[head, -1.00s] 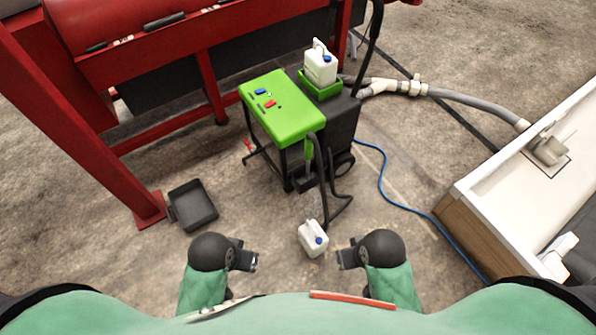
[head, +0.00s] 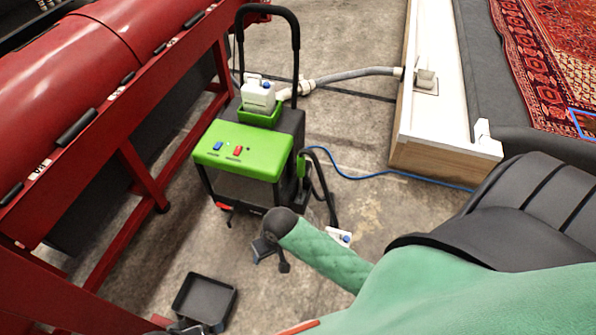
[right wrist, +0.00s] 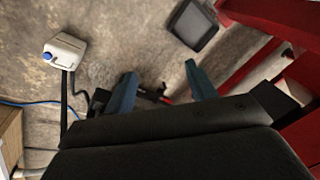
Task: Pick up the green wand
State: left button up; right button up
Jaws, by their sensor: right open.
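The green wand (head: 301,166) stands upright at the right side of the green-topped machine (head: 240,150), with a dark hose beside it. Its lower part is hard to make out behind my right arm. My right gripper (head: 272,257) is low in front of the machine, below and left of the wand, apart from it. In the right wrist view its two fingers (right wrist: 161,75) are spread with nothing between them. I cannot make out the wand in that view. A dark part at the bottom edge of the head view looks like my left gripper (head: 186,328), mostly cut off.
A black tray (head: 205,299) lies on the floor near a red frame (head: 130,170). A white jug (head: 340,237) is partly hidden behind my right arm. Another jug (head: 258,95) sits on the machine. A blue hose (head: 370,177) runs right toward a white-topped wall (head: 435,120).

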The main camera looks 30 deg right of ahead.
jog(key=w+d+f+m, duration=0.2)
jog(key=w+d+f, duration=0.1)
jog(key=w, duration=0.3)
notch_tip(320, 180, up, 3)
jog(key=m+g+h+b, duration=0.1)
jog(key=m+h+b, duration=0.15)
jog(key=m, duration=0.65)
send_over(301, 163)
jog(key=shift+w+d+r, duration=0.15)
jog(key=shift+w+d, duration=0.3)
jog(key=shift+w+d+m, duration=0.1)
jog(key=shift+d+m, duration=0.15)
jog(key=shift+m, duration=0.05)
jog(key=shift+f, duration=0.75)
jog(key=f, duration=0.5)
jog(key=shift+w+a+f, duration=0.15)
jog(key=shift+a+f, duration=0.05)
jog(key=shift+f, duration=0.05)
jog(key=shift+f+p, duration=0.3)
pick_arm(q)
jog(key=shift+t+h, duration=0.4)
jog(key=shift+t, duration=0.1)
jog(key=d+f, duration=0.1)
jog(key=w+d+f, duration=0.1)
jog(key=d+f, duration=0.1)
